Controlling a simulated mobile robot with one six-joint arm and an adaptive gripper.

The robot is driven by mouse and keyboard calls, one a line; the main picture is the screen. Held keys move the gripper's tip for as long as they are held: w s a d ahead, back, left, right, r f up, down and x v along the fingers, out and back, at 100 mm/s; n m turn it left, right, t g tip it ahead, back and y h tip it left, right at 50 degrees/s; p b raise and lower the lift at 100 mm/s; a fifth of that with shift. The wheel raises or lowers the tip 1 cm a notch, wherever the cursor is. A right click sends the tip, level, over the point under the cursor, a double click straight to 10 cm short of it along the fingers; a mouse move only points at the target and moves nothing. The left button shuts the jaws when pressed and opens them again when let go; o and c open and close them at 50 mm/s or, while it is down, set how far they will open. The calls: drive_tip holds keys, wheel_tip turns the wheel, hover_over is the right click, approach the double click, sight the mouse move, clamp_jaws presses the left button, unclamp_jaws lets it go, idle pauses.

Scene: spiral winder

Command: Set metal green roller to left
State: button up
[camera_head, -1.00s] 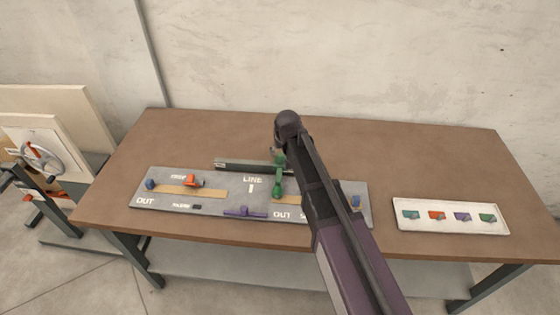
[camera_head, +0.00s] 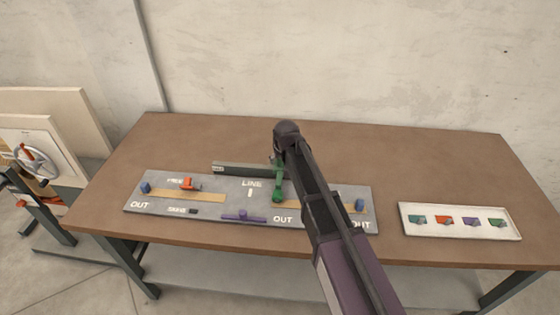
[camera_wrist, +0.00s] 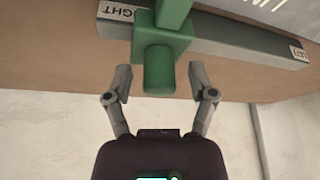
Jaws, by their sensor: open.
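The green roller (camera_head: 278,191) stands on the grey panel, at the dark grey bar (camera_head: 240,169) along its back edge. In the wrist view the green roller (camera_wrist: 160,50) has a blocky body and a rounded end. The bar (camera_wrist: 225,42) runs behind it there, with an upside-down RIGHT label at picture left and a LEFT label at picture right. My gripper (camera_wrist: 159,83) is open, with one finger on each side of the roller's rounded end and visible gaps. In the head view my arm hides the gripper.
The grey panel (camera_head: 150,205) also carries an orange part (camera_head: 189,184), a purple part (camera_head: 243,216) and blue blocks. A white tray (camera_head: 412,230) with several small coloured parts lies at right. A handwheel (camera_head: 38,160) is off the table's left. The brown table (camera_head: 440,160) is clear behind the tray.

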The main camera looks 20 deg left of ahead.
clamp_jaws()
drive_tip(key=shift+s+a, duration=0.1)
drive_tip(key=shift+a, duration=0.1)
drive_tip(key=shift+d, duration=0.2)
